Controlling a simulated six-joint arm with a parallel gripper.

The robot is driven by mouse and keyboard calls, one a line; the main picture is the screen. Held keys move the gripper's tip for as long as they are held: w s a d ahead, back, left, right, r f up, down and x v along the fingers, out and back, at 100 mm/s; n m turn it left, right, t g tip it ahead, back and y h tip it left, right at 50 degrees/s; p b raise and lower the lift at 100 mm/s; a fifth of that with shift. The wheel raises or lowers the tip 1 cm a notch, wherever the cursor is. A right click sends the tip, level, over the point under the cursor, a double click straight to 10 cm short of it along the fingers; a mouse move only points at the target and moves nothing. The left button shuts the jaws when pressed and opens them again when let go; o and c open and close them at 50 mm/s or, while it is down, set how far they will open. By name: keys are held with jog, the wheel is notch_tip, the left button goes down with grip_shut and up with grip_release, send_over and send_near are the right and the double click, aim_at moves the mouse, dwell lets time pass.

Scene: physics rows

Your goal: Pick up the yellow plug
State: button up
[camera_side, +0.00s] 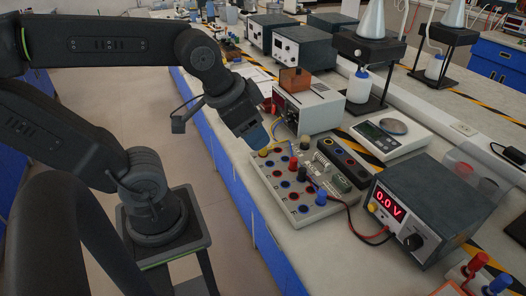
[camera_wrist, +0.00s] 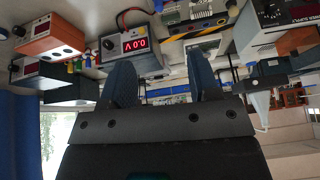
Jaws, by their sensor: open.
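A small yellow plug (camera_side: 264,152) sits at the far left corner of the pale plug board (camera_side: 322,208) in the side view. My gripper (camera_side: 259,138) is just above and behind that corner, its blue fingers angled down toward the board. In the side view I cannot tell whether a finger touches the plug. In the wrist view my gripper (camera_wrist: 163,78) shows two blue fingers spread apart with nothing between them. The board and the yellow plug cannot be made out clearly there.
A scale (camera_side: 391,137) and a pale instrument box (camera_side: 309,106) stand behind.

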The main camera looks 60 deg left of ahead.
jog(key=w+a+f+m+g+y, duration=0.1)
jog(key=w+a+f+m+g, duration=0.1)
jog(key=w+a+m, duration=0.55)
jog(key=m+g, duration=0.3)
jog(key=m, duration=0.7)
send_over(263, 152)
notch_tip(263, 152, down, 10)
jog(key=f, duration=0.7)
jog(key=shift+w+a+f, duration=0.1)
jog(key=shift+w+a, duration=0.2)
jog(key=shift+w, duration=0.1)
jog(key=shift+y, duration=0.3)
jog(key=shift+s+a+f, duration=0.1)
jog(key=shift+a+f, duration=0.05)
jog(key=shift+f, duration=1.45)
jog(key=shift+s+a+f, duration=0.1)
jog(key=shift+f, duration=1.5)
jog(key=c, duration=1)
